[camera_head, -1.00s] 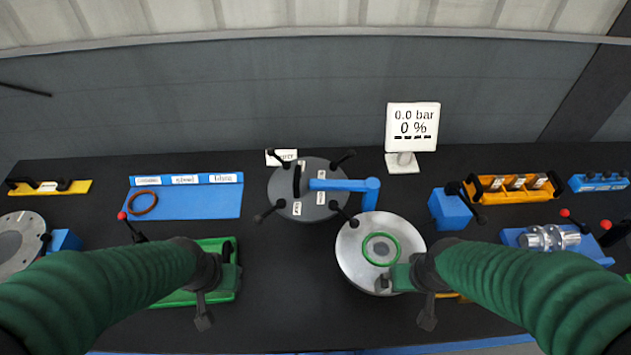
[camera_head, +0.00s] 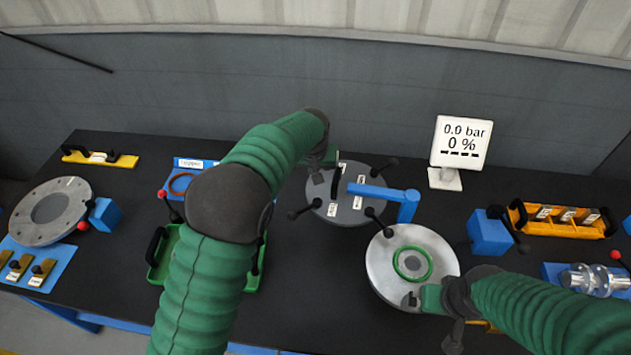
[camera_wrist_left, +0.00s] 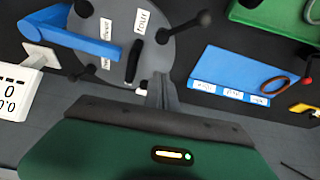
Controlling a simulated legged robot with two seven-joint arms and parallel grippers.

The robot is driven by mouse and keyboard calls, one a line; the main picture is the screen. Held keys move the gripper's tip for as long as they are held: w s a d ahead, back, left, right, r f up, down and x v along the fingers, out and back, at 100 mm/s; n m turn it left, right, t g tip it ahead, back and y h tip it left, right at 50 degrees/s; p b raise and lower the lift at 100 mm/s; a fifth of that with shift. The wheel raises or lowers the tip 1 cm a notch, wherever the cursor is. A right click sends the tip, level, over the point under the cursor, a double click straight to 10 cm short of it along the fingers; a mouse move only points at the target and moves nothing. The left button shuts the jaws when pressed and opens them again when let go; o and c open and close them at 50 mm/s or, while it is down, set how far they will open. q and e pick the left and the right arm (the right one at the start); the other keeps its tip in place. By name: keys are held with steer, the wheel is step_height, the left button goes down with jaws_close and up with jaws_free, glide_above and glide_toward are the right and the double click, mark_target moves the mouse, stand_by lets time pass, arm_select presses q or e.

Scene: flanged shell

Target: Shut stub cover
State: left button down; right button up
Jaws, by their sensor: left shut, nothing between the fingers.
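The stub cover, a dark grey disc (camera_head: 345,207) with white labels, a black handle (camera_head: 336,183) and several black knobbed arms, hangs on a blue swing arm (camera_head: 385,193). It sits behind and left of the silver flanged stub (camera_head: 437,254), which is uncovered and carries a green ring (camera_head: 412,263). My left gripper (camera_head: 318,175) is shut and empty at the cover's far-left edge. The left wrist view shows its fingers (camera_wrist_left: 163,92) beside the cover (camera_wrist_left: 105,25) and near the handle (camera_wrist_left: 133,62); contact cannot be told. My right gripper (camera_head: 413,298) is at the stub's front edge, its fingers unclear.
A display (camera_head: 461,142) reading 0.0 bar and 0 % stands behind the stub. A blue block (camera_head: 490,233) and an orange rack (camera_head: 562,219) are at right. A green tray (camera_head: 161,252) is partly behind my left arm. A grey flange (camera_head: 51,211) lies far left.

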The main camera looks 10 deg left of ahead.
arm_select(q)
steer(key=p, duration=0.2)
glide_above(314, 200)
steer(key=w, duration=0.2)
step_height(314, 200, down, 7)
steer(key=shift+a+f, duration=0.1)
steer(key=shift+f, duration=0.1)
steer(key=s+f, duration=0.2)
steer(key=shift+s+d+p, duration=0.3)
steer(key=shift+p, duration=0.1)
steer(key=shift+s+f, duration=0.15)
steer(key=shift+s, duration=0.35)
steer(key=shift+w+f, duration=0.1)
steer(key=shift+w+f, duration=0.1)
steer(key=shift+a, duration=0.1)
